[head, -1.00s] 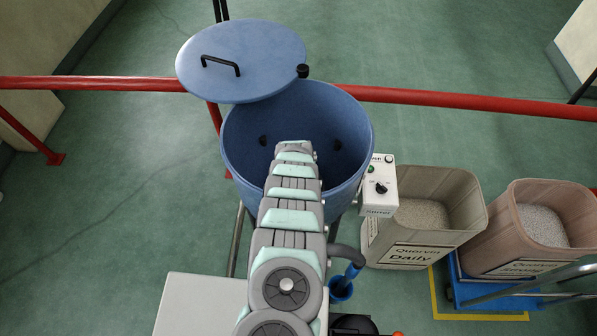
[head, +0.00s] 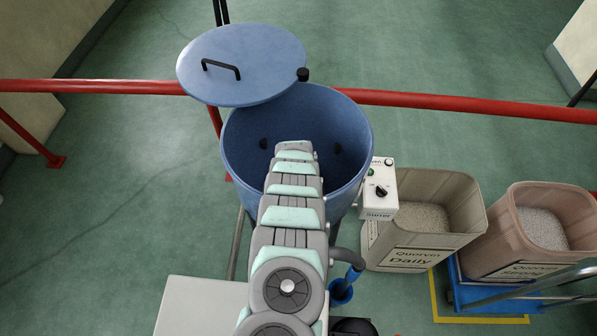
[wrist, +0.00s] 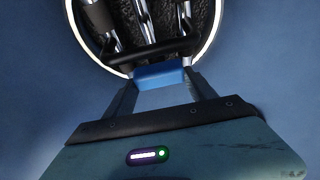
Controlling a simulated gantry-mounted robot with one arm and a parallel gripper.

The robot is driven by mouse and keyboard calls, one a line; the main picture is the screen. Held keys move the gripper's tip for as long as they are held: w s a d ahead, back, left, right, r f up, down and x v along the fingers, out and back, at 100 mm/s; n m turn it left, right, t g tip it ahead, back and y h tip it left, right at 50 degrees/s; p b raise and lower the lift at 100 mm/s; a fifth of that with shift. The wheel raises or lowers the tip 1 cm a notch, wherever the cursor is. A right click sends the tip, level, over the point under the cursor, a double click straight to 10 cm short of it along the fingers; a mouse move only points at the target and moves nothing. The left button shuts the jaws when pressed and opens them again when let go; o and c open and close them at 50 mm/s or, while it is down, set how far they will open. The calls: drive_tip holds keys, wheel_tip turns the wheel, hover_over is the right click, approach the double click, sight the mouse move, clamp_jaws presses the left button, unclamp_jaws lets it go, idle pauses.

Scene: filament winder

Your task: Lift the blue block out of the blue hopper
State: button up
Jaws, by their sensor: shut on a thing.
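The blue hopper (head: 236,160) stands open in the head view, and my arm reaches down into it from the front. My gripper is hidden inside the hopper in that view. In the wrist view my gripper (wrist: 160,84) is shut on the blue block (wrist: 160,72), which sits between the two fingertips. Blue hopper wall (wrist: 35,60) surrounds the gripper there. Past the block is a bright-rimmed round opening (wrist: 73,27) with dark material and metal bars. I cannot tell whether the block touches anything below.
The round blue lid (head: 250,60) with a black handle is raised behind the hopper. A white control box (head: 378,190) is at the hopper's right side. A red rail (head: 450,100) passes behind. Two pellet bins (head: 405,255) (head: 515,262) stand to the right.

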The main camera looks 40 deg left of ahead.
drive_tip(key=shift+d+r, duration=0.1)
drive_tip(key=shift+r, duration=0.45)
wheel_tip(320, 180, up, 8)
drive_tip(key=shift+f+p, duration=0.15)
drive_tip(key=shift+p, duration=0.5)
wheel_tip(320, 180, up, 29)
drive_tip(key=p, duration=2.4)
